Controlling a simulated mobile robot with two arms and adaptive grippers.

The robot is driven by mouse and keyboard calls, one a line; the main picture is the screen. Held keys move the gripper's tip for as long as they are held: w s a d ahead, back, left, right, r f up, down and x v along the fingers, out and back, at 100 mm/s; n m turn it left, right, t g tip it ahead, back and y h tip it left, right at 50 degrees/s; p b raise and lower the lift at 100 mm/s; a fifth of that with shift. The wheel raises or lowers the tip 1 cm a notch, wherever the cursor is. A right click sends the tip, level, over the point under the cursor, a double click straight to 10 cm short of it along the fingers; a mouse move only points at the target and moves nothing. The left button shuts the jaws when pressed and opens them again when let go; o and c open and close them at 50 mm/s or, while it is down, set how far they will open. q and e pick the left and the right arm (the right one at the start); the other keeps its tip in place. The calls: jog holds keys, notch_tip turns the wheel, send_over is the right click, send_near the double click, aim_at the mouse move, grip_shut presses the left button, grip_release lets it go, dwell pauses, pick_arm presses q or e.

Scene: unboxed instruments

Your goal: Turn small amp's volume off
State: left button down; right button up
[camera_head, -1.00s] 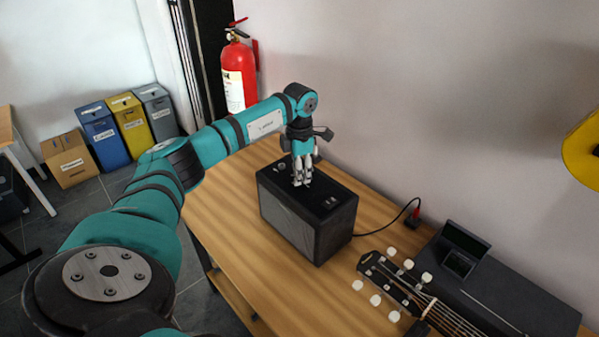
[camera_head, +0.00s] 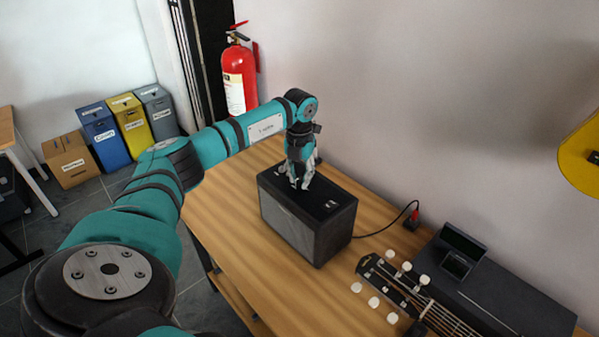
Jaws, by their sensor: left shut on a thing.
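The small amp (camera_head: 305,221) is a black box with a grey grille front, standing on the wooden table (camera_head: 219,211). My left gripper (camera_head: 298,184) points down at the amp's top panel, near the middle of its back half. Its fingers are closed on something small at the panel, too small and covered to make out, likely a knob. The gripper hides part of the amp's controls. A small switch or light shows on the top panel to the right of the fingers. My right gripper is not in view.
A guitar headstock (camera_head: 385,278) and a black case (camera_head: 500,298) lie on the table at the right. A cable runs from the amp to a red plug (camera_head: 412,219) by the wall. A fire extinguisher (camera_head: 239,78) hangs behind the arm.

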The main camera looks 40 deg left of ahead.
aim_at(300, 178)
pick_arm(q)
jog(key=shift+n+p, duration=0.3)
jog(key=shift+n, duration=1.3)
jog(key=c, duration=1.1)
grip_release()
jog(key=shift+r, duration=0.15)
notch_tip(300, 178, up, 12)
jog(key=shift+f, duration=0.1)
